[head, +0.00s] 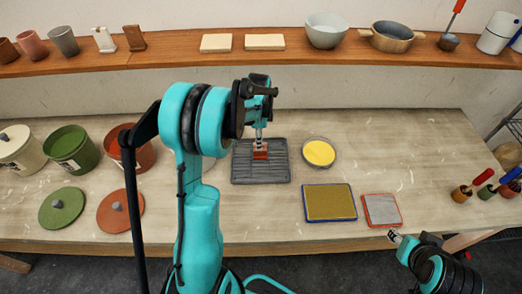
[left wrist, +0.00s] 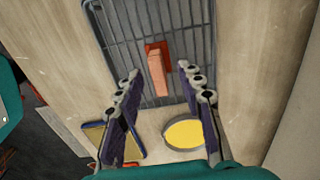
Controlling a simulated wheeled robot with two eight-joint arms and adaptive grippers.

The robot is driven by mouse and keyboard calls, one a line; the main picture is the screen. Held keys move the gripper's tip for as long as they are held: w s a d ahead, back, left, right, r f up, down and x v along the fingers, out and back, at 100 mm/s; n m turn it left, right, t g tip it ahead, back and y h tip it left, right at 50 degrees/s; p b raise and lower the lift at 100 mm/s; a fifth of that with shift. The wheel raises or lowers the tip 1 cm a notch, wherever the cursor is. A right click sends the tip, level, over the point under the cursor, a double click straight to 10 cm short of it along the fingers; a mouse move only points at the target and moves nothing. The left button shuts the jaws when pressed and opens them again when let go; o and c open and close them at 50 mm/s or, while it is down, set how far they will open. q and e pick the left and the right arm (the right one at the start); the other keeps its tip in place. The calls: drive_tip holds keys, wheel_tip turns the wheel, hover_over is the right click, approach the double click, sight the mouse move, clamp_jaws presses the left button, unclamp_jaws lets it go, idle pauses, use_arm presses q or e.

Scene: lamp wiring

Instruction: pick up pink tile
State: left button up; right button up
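The pink tile (left wrist: 157,75) shows in the left wrist view as a narrow salmon-coloured block, seemingly standing on or beside a red piece (left wrist: 166,48) on the dark grey slatted rack (left wrist: 225,12). In the head view the rack (head: 241,172) lies mid-table, with a small reddish shape (head: 261,153) under my left gripper (head: 259,138). In the left wrist view my left gripper (left wrist: 158,71) is open, its fingers apart on either side of the tile, with visible gaps. My right gripper (head: 395,237) is low at the table's front edge; its fingers are too small to read.
A round dish with yellow content (head: 319,152), a blue-rimmed tray (head: 330,203) and a red-rimmed tray (head: 381,210) lie right of the rack. A wooden shelf (head: 190,60) runs behind.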

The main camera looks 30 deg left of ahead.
sight(260, 155)
use_arm(q)
drive_tip(key=f, duration=0.3)
drive_tip(key=f+b, duration=0.1)
drive_tip(key=f, duration=0.1)
drive_tip(key=shift+d+f, duration=0.3)
drive_tip(key=shift+f, duration=0.05)
drive_tip(key=shift+c, duration=0.3)
drive_tip(key=shift+r, duration=0.1)
clamp_jaws()
